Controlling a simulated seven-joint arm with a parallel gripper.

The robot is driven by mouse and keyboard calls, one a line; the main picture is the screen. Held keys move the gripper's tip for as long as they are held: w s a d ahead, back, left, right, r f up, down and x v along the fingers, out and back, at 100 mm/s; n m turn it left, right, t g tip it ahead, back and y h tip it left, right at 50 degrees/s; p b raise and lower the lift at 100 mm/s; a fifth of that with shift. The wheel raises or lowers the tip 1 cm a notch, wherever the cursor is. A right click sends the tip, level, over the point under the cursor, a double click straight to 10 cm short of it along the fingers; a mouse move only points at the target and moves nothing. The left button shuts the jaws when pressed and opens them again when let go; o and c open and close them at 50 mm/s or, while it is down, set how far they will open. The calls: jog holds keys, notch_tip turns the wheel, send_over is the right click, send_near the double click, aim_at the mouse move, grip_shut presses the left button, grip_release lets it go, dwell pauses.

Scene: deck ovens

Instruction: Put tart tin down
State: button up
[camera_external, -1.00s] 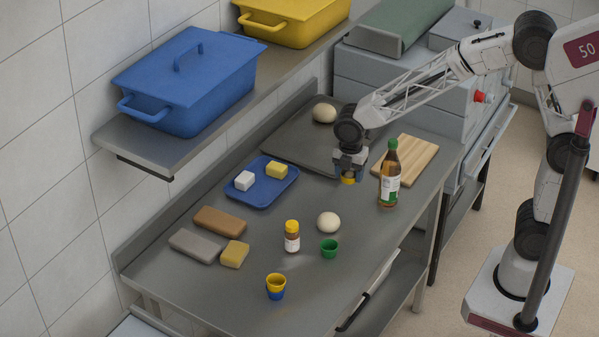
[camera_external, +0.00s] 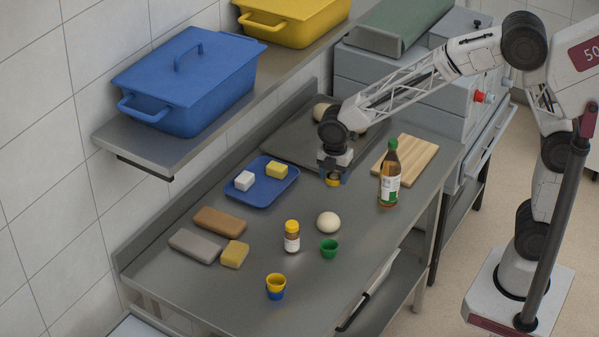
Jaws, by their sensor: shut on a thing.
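I cannot tell whether the tin touches the surface below. A green tin (camera_external: 329,249) stands alone near the counter's front edge. Another yellow tin (camera_external: 276,279) sits in a blue tin (camera_external: 276,293) at the front.
A sauce bottle (camera_external: 390,175) and wooden board (camera_external: 408,158) stand right of my gripper. A dough ball (camera_external: 329,222) and spice jar (camera_external: 292,237) are nearer the front. A blue tray (camera_external: 268,203) with two blocks lies left. Bare counter (camera_external: 310,195) lies between.

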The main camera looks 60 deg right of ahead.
jog(key=w+a, duration=0.8)
jog(key=a, duration=0.4)
jog(key=m, duration=0.1)
send_over(257, 235)
jog(key=shift+s+a, duration=0.1)
jog(key=shift+f, duration=0.1)
jog(key=shift+f, duration=3.05)
jog(key=shift+f, duration=1.9)
jog(key=shift+f, duration=0.1)
